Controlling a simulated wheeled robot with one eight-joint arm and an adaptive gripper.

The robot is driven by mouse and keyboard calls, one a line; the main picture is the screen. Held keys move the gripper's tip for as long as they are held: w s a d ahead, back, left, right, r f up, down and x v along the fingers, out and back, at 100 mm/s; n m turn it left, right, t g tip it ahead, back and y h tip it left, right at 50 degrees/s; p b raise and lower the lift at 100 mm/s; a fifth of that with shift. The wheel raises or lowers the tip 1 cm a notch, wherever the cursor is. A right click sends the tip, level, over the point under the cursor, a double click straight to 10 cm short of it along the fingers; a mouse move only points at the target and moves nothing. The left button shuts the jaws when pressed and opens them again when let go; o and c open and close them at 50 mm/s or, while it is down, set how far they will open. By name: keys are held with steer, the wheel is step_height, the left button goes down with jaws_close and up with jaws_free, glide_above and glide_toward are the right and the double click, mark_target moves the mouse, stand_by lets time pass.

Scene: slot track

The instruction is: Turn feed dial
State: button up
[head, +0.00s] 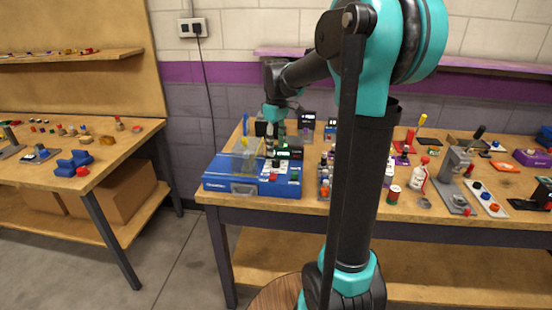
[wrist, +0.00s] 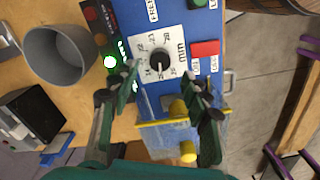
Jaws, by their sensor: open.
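The feed dial is a black knob (wrist: 160,61) on a white plate (wrist: 143,43) with numbers and "mm", on the blue machine (wrist: 217,15). In the wrist view my gripper (wrist: 161,73) is open, its fingers spread on either side of the knob's lower side. No contact with the knob can be seen, and the height gap is hard to judge. In the head view the blue machine (head: 219,178) stands at the table's left end with my gripper (head: 277,138) above it. The dial cannot be made out there.
A clear cover with yellow edges (wrist: 157,125) lies below the dial in the wrist view. Bottles and tools crowd the table (head: 232,208) to the right.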

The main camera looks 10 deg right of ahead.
mark_target(276, 161)
steer(key=shift+f, duration=2.7)
steer(key=shift+c, duration=0.4)
jaws_close()
steer(key=m, duration=0.4)
steer(key=shift+m, duration=1.8)
